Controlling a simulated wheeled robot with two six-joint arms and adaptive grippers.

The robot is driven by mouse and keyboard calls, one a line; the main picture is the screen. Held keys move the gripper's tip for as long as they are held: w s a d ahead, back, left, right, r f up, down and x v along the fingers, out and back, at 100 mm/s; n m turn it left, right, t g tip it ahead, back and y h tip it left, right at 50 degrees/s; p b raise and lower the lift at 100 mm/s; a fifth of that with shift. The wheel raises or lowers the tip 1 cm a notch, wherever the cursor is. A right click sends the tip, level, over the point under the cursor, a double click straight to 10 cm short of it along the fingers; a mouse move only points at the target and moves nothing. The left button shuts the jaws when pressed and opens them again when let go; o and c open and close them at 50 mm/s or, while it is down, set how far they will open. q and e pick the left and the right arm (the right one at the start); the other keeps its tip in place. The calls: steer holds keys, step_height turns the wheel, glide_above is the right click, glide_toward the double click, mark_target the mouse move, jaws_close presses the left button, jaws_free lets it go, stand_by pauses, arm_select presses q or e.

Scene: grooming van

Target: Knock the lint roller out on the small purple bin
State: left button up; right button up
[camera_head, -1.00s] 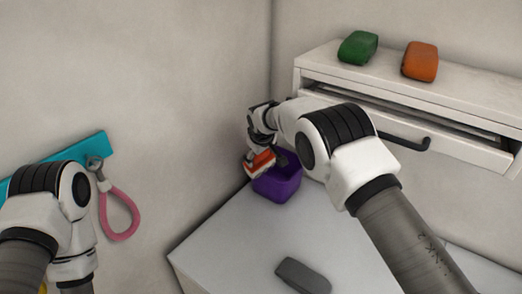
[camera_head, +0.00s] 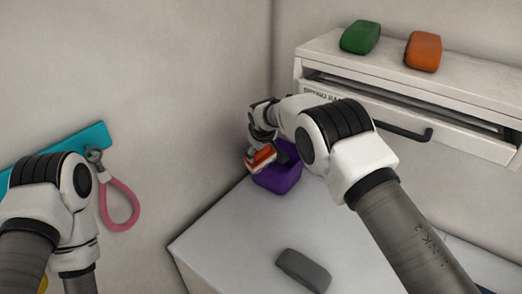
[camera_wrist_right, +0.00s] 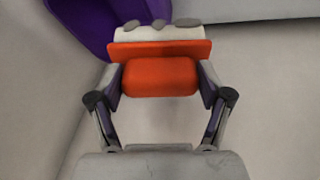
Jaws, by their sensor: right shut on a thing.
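The lint roller (camera_head: 260,160) is orange with a white head; the wrist view shows its orange handle (camera_wrist_right: 160,77) and several grey clumps on the head (camera_wrist_right: 165,32). My right gripper (camera_head: 263,140) is shut on the handle, with a finger on each side. The small purple bin (camera_head: 280,179) stands on the pale counter by the wall. The roller overlaps the bin's left side in the head view; I cannot tell whether they touch. The bin also shows at the wrist view's upper left (camera_wrist_right: 85,22). Its inside is mostly hidden. My left gripper is out of view.
A dark grey block (camera_head: 303,270) lies on the counter (camera_head: 235,235). Green (camera_head: 360,37) and orange (camera_head: 423,51) blocks sit on the drawer cabinet, whose black handle (camera_head: 405,133) juts out. A pink loop (camera_head: 121,206) hangs from a teal wall strip (camera_head: 85,141) beside my left arm.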

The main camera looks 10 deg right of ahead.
steer(key=shift+f+b, duration=0.6)
steer(key=shift+f, duration=0.3)
stand_by(0.4)
steer(key=shift+f, duration=0.1)
stand_by(0.8)
steer(key=shift+r, duration=0.8)
steer(key=shift+f, duration=0.7)
stand_by(0.4)
steer(key=shift+s+f+b, duration=0.1)
steer(key=shift+f+b, duration=0.1)
steer(key=shift+b, duration=0.2)
stand_by(0.8)
steer(key=shift+r, duration=0.15)
